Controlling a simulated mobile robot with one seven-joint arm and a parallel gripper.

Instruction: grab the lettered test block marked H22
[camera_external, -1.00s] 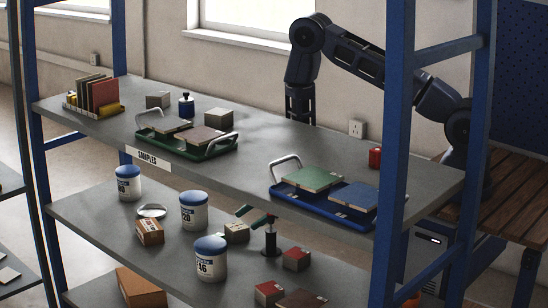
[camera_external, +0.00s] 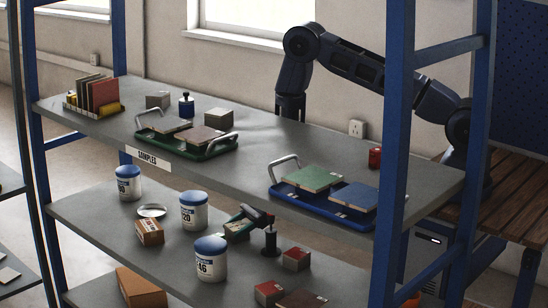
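My arm reaches down behind the upper shelf, which hides its wrist. Whether the fingers are open or shut is too small to tell. Other small blocks on the lower shelf are a red-topped block (camera_external: 296,259) and another red-topped block (camera_external: 268,293). No H22 mark is readable on any block.
A dark stand (camera_external: 270,242) is close right of the fingers. White tubs with blue lids (camera_external: 194,212) stand to the left, with a brown box (camera_external: 150,232). The upper shelf (camera_external: 262,150) bears a green tray (camera_external: 190,153) and a blue tray (camera_external: 330,211).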

